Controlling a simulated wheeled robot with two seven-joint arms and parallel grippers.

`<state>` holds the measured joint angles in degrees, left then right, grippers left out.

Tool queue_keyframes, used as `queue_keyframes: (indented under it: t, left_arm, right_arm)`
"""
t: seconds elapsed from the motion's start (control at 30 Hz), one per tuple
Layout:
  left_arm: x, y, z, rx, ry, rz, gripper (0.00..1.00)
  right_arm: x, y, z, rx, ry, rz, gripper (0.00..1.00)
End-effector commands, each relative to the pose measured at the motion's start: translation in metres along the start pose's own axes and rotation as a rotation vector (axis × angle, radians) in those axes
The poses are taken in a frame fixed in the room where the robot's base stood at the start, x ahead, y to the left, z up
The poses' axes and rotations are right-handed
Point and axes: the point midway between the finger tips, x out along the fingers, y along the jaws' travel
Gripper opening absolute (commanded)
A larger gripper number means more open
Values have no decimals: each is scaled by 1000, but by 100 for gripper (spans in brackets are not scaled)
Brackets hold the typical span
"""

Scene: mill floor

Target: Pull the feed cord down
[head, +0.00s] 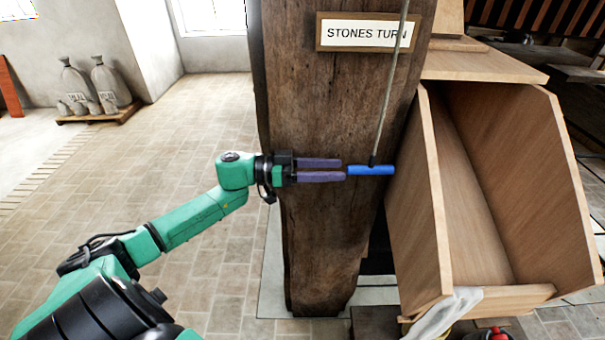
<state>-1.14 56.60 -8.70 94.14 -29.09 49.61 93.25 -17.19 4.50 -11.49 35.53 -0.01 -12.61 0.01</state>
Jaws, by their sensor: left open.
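The feed cord (390,85) is a thin grey line that hangs down in front of the thick wooden post. A blue bar handle (371,170) is fixed across its lower end. My left gripper (343,170) has two purple fingers and reaches in from the left, level with the handle. Its fingers are open, with a narrow gap between them. The fingertips are at the left end of the handle; I cannot tell whether they touch it. My right gripper is not in view.
The wooden post (320,120) stands behind the cord and bears a sign reading "STONES TURN" (366,33). A wooden chute (470,190) stands close to the right of the handle. Sacks (108,82) sit on a pallet at the back left. Open floor lies left of the post.

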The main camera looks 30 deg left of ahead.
Motion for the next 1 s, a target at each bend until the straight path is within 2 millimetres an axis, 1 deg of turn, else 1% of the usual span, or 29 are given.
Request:
queue_keyframes:
  t: [0.03,0.2,0.3,0.4,1.0]
  left_arm:
    - [-12,-1,7,-3,-6,-3,57]
    - [-50,0,4,-3,-5,0,57]
    - [-67,0,3,-3,-2,-1,57]
    - [-75,0,1,-1,0,1,57]
    - [-77,0,0,0,1,0,57]
  right_arm:
    - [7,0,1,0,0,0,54]
    - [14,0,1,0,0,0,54]
    - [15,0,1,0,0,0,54]
    - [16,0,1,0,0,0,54]
    - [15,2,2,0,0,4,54]
